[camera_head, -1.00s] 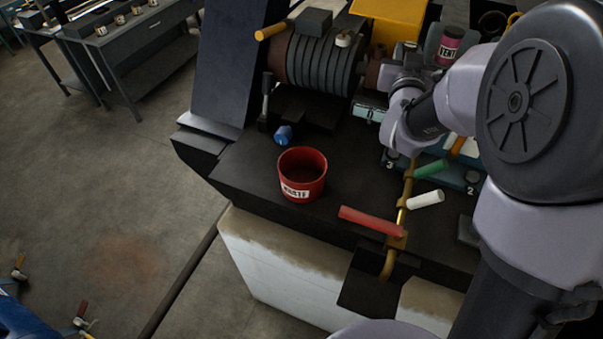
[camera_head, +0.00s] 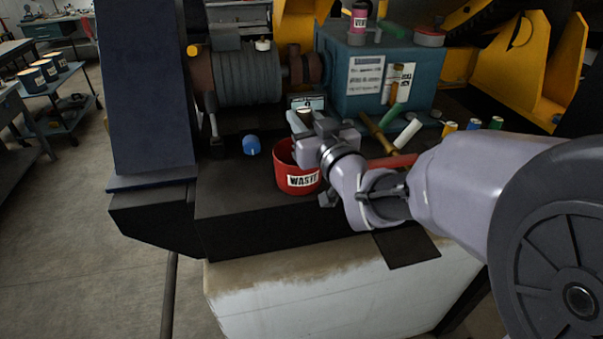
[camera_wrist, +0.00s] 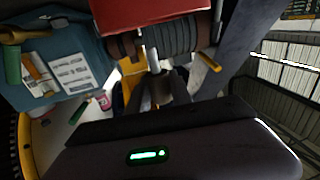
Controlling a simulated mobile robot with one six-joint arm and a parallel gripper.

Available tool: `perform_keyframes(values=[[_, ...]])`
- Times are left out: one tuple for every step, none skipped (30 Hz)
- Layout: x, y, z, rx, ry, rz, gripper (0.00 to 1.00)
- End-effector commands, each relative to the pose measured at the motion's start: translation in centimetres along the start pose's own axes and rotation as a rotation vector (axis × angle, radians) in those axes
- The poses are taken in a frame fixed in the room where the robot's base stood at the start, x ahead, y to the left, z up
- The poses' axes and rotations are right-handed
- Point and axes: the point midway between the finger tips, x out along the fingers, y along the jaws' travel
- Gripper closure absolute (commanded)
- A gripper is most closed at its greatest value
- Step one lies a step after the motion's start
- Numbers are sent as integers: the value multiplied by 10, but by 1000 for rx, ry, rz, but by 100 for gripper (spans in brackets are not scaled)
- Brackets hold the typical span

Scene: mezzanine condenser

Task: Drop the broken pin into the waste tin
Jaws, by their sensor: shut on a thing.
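The red waste tin (camera_head: 297,181), labelled WASTE, stands upright on the dark deck. My gripper (camera_head: 301,123) is at the tin, its wrist covering the tin's right side and part of its mouth. In the wrist view the tin's red wall (camera_wrist: 150,12) is close, at the top edge. There my gripper (camera_wrist: 154,84) is shut on a small, mostly hidden piece, taken as the broken pin (camera_wrist: 152,60); a pale, narrow part shows beyond the fingers. How far the pin lies over the mouth I cannot tell.
A blue knob (camera_head: 251,145) sits left of the tin. A ribbed motor (camera_head: 248,78) and a teal box (camera_head: 375,75) stand behind. Green (camera_head: 391,115) and white (camera_head: 407,134) handles are on the right. The deck's front left is clear.

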Motion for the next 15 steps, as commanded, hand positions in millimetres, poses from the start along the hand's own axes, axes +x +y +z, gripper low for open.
perform_keyframes(values=[[0,-1,5,0,-1,-4,100],[0,-2,8,0,-1,-5,100],[0,-2,14,0,-1,-6,100],[0,-2,19,0,-2,-6,100],[0,-2,24,0,-3,-5,100],[0,-2,31,1,-3,-5,100],[0,-2,36,0,-3,-5,100],[0,-2,41,0,-3,-5,100],[0,-2,46,0,-3,-5,100],[0,-2,49,0,-2,-5,100],[0,-2,52,0,-2,-4,100],[0,-2,56,0,-2,-4,100],[0,-2,58,0,-2,-3,100],[0,-2,59,0,-2,-3,100],[0,-2,60,0,-1,-3,100]])
